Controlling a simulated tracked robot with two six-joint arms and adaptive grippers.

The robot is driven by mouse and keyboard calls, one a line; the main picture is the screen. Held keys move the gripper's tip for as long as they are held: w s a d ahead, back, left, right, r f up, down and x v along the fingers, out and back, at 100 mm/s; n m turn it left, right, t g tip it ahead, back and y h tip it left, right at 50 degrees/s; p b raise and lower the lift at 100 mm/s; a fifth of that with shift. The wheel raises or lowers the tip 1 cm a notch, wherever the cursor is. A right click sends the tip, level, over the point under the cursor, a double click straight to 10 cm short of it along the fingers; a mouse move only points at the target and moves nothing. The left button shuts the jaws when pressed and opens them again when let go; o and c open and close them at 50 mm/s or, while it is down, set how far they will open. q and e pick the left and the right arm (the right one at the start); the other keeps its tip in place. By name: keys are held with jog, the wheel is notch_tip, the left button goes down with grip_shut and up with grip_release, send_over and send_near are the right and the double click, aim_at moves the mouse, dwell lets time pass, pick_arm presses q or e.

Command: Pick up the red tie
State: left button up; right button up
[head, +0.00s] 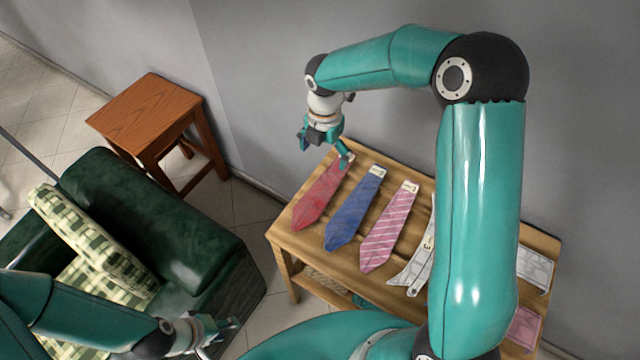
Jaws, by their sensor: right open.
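The red tie (320,197) lies flat at the left end of the wooden table (285,246), its wide end toward the front. My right gripper (325,150) is open and empty near the tie's narrow back end. One finger overlaps that end in the head view; I cannot tell whether it touches. My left gripper (221,336) is low at the bottom left, away from the table. Its fingers are too small to read as open or shut.
A blue tie (353,210) and a pink striped tie (388,228) lie to the right of the red one. A wooden side table (145,110) and a green armchair (150,205) with a checked cushion (95,240) stand left. The grey wall (270,60) is close behind.

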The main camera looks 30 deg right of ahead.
send_over(324, 188)
jog(key=f, duration=0.7)
jog(key=shift+a+f, duration=0.2)
jog(key=shift+f+b, duration=0.35)
jog(key=shift+f, duration=0.3)
jog(key=f+b, duration=0.3)
jog(key=f, duration=0.2)
jog(key=shift+w+d+f+b, duration=0.15)
jog(key=shift+d+b, duration=0.05)
jog(key=shift+b, duration=0.2)
jog(key=shift+c, duration=0.2)
jog(key=c, duration=1.2)
